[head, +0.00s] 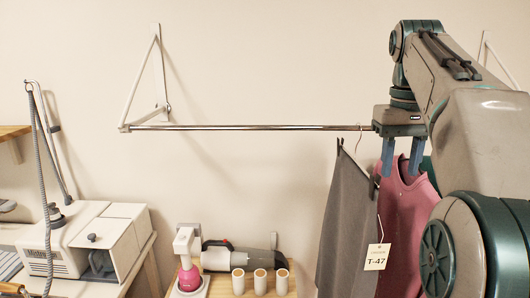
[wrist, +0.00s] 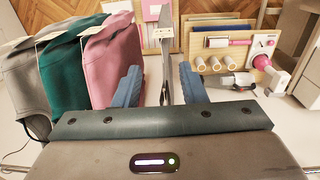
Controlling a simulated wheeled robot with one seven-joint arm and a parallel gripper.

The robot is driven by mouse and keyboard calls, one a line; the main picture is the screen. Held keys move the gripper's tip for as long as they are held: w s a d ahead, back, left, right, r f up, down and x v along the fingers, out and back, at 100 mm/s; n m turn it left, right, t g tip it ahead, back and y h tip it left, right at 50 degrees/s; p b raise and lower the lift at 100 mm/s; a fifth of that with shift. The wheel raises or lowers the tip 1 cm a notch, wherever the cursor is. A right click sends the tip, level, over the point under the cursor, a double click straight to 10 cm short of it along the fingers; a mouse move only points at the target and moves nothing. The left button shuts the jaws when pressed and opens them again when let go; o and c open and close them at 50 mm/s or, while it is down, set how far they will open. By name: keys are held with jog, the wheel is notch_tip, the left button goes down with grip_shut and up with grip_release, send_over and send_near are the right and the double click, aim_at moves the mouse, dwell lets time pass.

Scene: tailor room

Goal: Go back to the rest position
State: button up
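My gripper (head: 402,160) is at the right of the head view, beside the right part of the metal rail (head: 250,127). Its two blue fingers point down and stand apart, with nothing gripped. In the wrist view my gripper (wrist: 160,85) also shows its fingers wide apart. A grey garment (head: 347,220) with a "T-47" tag (head: 376,257) hangs from the rail, left of the fingers. In the wrist view this tag (wrist: 164,33) shows beyond the gap, by a thin grey edge. The arm hides part of the pink garment (head: 400,230).
The wrist view shows grey (wrist: 28,85), teal (wrist: 68,75) and pink (wrist: 112,65) garments close on the left. Below the rail, a wooden board (head: 222,285) holds thread cones and a handheld tool. A white machine (head: 90,243) stands at left.

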jog(key=s+a+f+t, duration=0.1)
jog(key=s+a+f, duration=0.2)
jog(key=s+f, duration=0.2)
jog(key=s+a+f+t, duration=0.1)
jog(key=s+a+f, duration=0.2)
jog(key=f, duration=0.9)
jog(key=s+a+f+t, duration=0.1)
jog(key=s+a+f, duration=0.3)
jog(key=s+f, duration=0.3)
notch_tip(320, 180, down, 2)
jog(key=shift+f+t, duration=0.2)
jog(key=shift+t, duration=0.1)
dwell(1.1)
